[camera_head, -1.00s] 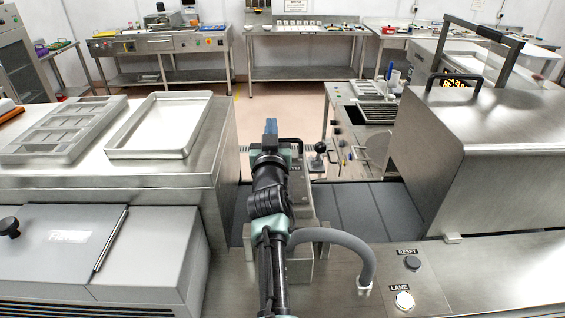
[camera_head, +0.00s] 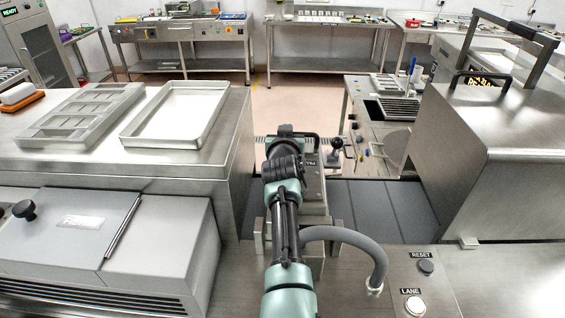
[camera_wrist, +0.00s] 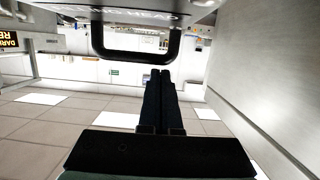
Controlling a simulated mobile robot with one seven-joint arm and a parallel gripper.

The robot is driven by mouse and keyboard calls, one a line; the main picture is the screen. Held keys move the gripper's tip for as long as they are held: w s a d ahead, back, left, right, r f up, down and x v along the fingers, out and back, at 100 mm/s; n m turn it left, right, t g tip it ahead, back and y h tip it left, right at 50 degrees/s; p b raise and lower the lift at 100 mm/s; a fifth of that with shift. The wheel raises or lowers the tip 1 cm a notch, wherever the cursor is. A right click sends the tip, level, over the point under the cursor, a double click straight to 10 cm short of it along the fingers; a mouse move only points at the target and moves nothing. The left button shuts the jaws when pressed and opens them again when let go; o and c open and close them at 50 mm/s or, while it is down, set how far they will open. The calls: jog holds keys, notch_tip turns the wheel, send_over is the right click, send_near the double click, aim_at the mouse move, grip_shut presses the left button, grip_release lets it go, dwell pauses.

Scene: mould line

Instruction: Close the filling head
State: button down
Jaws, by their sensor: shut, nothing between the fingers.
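The filling head looks to be the grey metal block (camera_head: 312,190) in the middle of the head view, with a grey hose (camera_head: 350,238) at its right and a black handle (camera_head: 314,142) at its far end. My arm covers its left side. In the wrist view a black U-shaped handle (camera_wrist: 130,54) hangs from a labelled metal edge at the top. My gripper (camera_wrist: 160,73) is shut and empty, its two dark fingers together with tips close to the right end of that handle. I cannot tell whether they touch it. In the head view the fingers are hidden behind my arm.
A white-bottomed tray (camera_head: 174,115) and a compartment mould (camera_head: 80,118) lie on the left bench. A steel hood (camera_head: 500,160) stands at the right. RESET (camera_head: 426,267) and LANE (camera_head: 413,306) buttons are at the front right. A black lever knob (camera_head: 337,143) stands beyond the block.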

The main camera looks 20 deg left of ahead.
jog(key=shift+r, duration=0.35)
jog(key=s+d+r, duration=0.3)
jog(key=s+r, duration=0.5)
jog(key=r, duration=0.1)
jog(key=shift+s+d, duration=0.25)
jog(key=shift+f, duration=0.15)
